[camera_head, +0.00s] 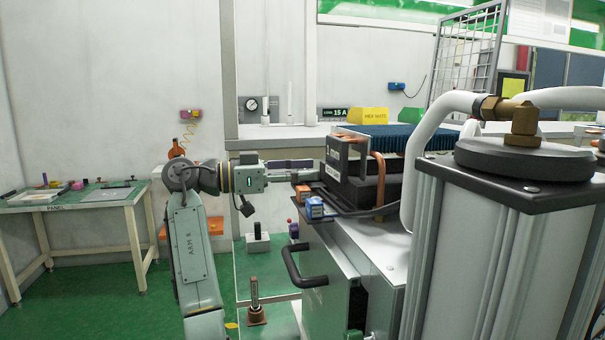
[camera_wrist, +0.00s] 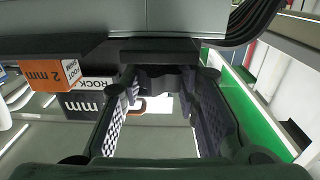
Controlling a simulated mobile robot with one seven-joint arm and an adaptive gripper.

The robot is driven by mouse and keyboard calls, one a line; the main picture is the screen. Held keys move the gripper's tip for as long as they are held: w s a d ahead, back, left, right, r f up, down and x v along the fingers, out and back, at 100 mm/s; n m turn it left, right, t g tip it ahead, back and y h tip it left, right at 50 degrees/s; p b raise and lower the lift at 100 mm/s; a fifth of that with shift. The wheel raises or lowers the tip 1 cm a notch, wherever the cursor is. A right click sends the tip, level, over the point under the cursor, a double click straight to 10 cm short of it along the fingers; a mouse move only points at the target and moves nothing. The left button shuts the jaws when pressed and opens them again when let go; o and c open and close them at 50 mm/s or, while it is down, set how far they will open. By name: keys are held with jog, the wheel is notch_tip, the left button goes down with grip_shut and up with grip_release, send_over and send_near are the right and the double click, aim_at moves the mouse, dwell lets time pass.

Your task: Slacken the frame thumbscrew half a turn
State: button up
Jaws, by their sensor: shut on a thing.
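My gripper (camera_head: 315,166) reaches right from the arm and its tips meet the left side of a black-framed unit (camera_head: 350,160) on the grey cabinet. In the wrist view my gripper (camera_wrist: 167,78) has its two dark padded fingers apart, shut on a small dark knob-like part (camera_wrist: 165,72) between the tips. This looks like the frame thumbscrew. The fingertips hide most of it, and its angle cannot be told. In the head view the screw is hidden behind the fingers.
An orange block marked 2 mm (camera_wrist: 40,75) is close left of the fingers in the wrist view. Blue-and-orange blocks (camera_head: 315,208) sit below my gripper. A copper pipe (camera_head: 379,180) and a large grey cylinder (camera_head: 500,240) stand right. A panel table (camera_head: 75,205) is far left.

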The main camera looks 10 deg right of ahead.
jog(key=shift+f+n+t+b, duration=0.15)
jog(key=shift+n+t+b, duration=0.15)
jog(key=shift+t+b, duration=0.2)
jog(key=n+t+b, duration=0.1)
jog(key=t+b, duration=0.1)
jog(key=shift+s+f+n+b, duration=0.1)
jog(key=shift+n+b, duration=0.2)
jog(key=shift+b, duration=0.1)
jog(key=n+t+b, duration=0.1)
jog(key=t, duration=0.1)
jog(key=n+t+y+b, duration=0.1)
jog(key=t, duration=0.1)
jog(key=n+t+y+b, duration=0.1)
jog(key=t, duration=0.1)
jog(key=shift+r+n+b, duration=0.25)
jog(key=shift+n+b, duration=0.05)
jog(key=shift+n, duration=0.1)
jog(key=shift+t, duration=0.3)
jog(key=o, duration=1.2)
notch_tip(320, 180, up, 10)
jog(key=shift+r, duration=0.1)
